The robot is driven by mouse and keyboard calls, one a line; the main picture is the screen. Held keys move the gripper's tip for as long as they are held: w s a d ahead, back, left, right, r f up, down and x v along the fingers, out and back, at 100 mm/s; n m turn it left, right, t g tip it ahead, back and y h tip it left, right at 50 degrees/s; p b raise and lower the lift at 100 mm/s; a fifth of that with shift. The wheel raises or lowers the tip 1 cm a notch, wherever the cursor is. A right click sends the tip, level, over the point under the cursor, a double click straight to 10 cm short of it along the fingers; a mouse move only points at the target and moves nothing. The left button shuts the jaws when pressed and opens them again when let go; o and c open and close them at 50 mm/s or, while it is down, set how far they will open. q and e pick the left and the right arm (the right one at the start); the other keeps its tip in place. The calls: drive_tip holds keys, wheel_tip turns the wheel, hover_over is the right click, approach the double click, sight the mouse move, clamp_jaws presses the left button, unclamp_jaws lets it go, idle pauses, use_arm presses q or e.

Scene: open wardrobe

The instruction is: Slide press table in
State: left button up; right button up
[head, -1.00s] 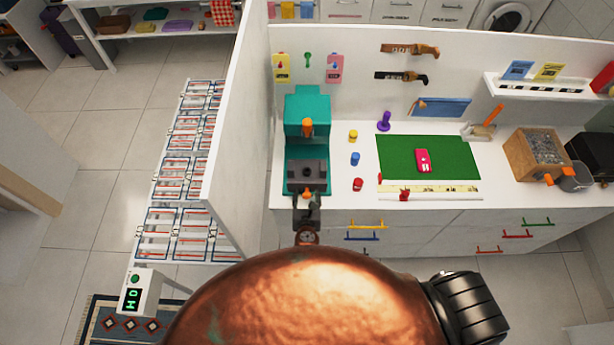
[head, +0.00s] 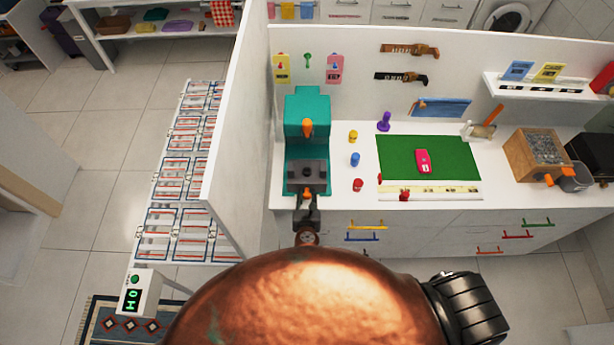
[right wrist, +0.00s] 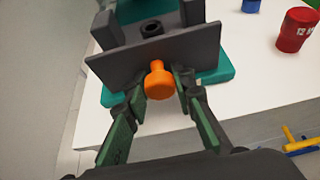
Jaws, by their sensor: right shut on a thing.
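The teal press (head: 306,118) stands at the left end of the white counter, with an orange part on its upper front. Its dark grey press table (head: 307,172) sits low at the front; it also shows in the right wrist view (right wrist: 112,68). An orange knob (right wrist: 158,80) sticks out of the table's front plate. My right gripper (head: 306,194) is at the front of the press table. In the right wrist view its fingers (right wrist: 160,86) are shut on the orange knob, one on each side. My left gripper is not in view.
A red piece (head: 358,185), a blue piece (head: 355,159) and a yellow piece (head: 353,136) stand right of the press. A green mat (head: 450,158) lies further right. A white partition wall (head: 240,120) rises close on the left.

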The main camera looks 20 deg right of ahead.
sight(307, 176)
drive_tip(key=shift+w, duration=0.1)
drive_tip(key=shift+w+d, duration=0.2)
drive_tip(key=shift+w, duration=0.45)
drive_tip(key=shift+w+d, duration=0.15)
drive_tip(key=shift+w, duration=0.5)
drive_tip(key=shift+w+d, duration=0.2)
drive_tip(key=shift+w, duration=0.45)
drive_tip(key=shift+w+d, duration=0.2)
drive_tip(key=shift+w, duration=0.4)
drive_tip(key=shift+w+d, duration=0.2)
drive_tip(key=shift+w, duration=0.45)
drive_tip(key=shift+w+d, duration=0.15)
drive_tip(key=shift+w, duration=0.5)
drive_tip(key=shift+w+d, duration=0.2)
drive_tip(key=shift+w, duration=0.5)
drive_tip(key=shift+w+d, duration=0.2)
drive_tip(key=shift+w, duration=0.45)
drive_tip(key=shift+w+d+b, duration=0.2)
drive_tip(key=shift+w+d, duration=0.1)
drive_tip(key=shift+w, duration=0.7)
drive_tip(key=shift+w+d+b, duration=0.15)
drive_tip(key=shift+w+d, duration=0.1)
drive_tip(key=shift+w, duration=0.7)
drive_tip(key=o, duration=1.1)
